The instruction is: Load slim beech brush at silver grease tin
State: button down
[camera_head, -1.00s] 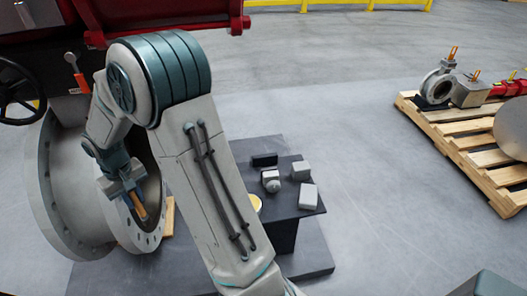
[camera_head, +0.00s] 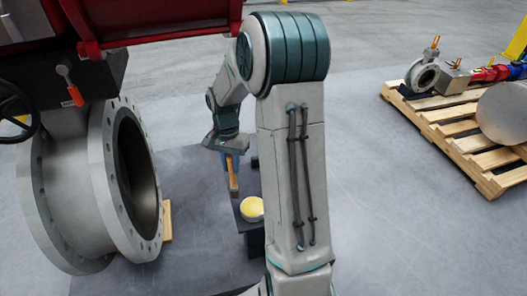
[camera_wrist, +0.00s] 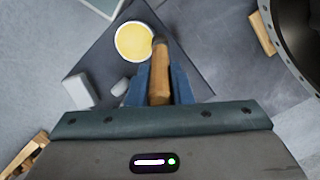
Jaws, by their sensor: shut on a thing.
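The slim beech brush (camera_head: 233,178) is in my gripper (camera_head: 231,158), hanging below it with its far end down. In the wrist view the brush (camera_wrist: 160,77) lies between the two blue fingers of my gripper (camera_wrist: 160,84), which are shut on it. The grease tin (camera_head: 251,209) is round with yellow grease inside and stands on the dark stand, just right of and below the brush. In the wrist view the tin (camera_wrist: 134,41) is close to the brush's dark tip, which overlaps its right rim. I cannot tell whether they touch.
The large flanged valve body (camera_head: 125,185) stands at left under red machinery (camera_head: 150,25). In the wrist view the dark stand (camera_wrist: 187,62) also bears grey blocks (camera_wrist: 78,90). A wooden pallet (camera_head: 455,125) with valve parts is at far right. Grey floor lies between.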

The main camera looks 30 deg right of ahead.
jog(key=s+d+r+m+y+p, duration=0.25)
jog(key=s+d+m, duration=0.35)
jog(key=m, duration=0.4)
jog(key=shift+m+t+y, duration=0.25)
jog(key=shift+m+t, duration=0.15)
jog(key=f+b, duration=0.1)
jog(key=b, duration=0.1)
jog(key=d+f+b, duration=0.1)
jog(key=f, duration=0.1)
jog(key=w+f+b, duration=0.1)
jog(key=f+b, duration=0.1)
jog(key=shift+d+f+b, duration=0.1)
jog(key=shift+d+b, duration=0.05)
jog(key=shift+b, duration=0.15)
jog(key=shift+s+f, duration=0.1)
jog(key=shift+f, duration=0.6)
dwell(1.2)
jog(key=shift+r, duration=0.1)
notch_tip(320, 180, up, 7)
jog(key=p, duration=0.6)
dwell(0.9)
